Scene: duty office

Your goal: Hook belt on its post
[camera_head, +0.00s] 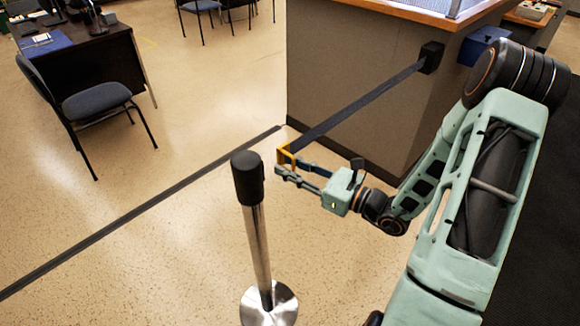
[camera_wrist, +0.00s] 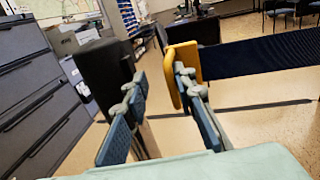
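The dark belt (camera_head: 355,108) stretches through the air from a black wall box (camera_head: 430,57) to its yellow end piece (camera_head: 284,155). My gripper (camera_head: 284,164) is at this end piece, right of and beyond the black-topped post (camera_head: 248,178). In the wrist view my gripper (camera_wrist: 160,82) has its fingers apart with a clear gap. The yellow end piece (camera_wrist: 184,62) is at the right fingertip, and the belt (camera_wrist: 260,57) runs off to the right. I cannot tell whether they touch. The post's black head (camera_wrist: 103,72) is behind the left finger, apart from the end piece.
The post stands on a round steel base (camera_head: 283,305). The counter (camera_head: 335,85) stands behind the belt, with a blue box (camera_head: 484,46) on its side. A chair (camera_head: 92,103) and desk (camera_head: 85,50) are at upper left.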

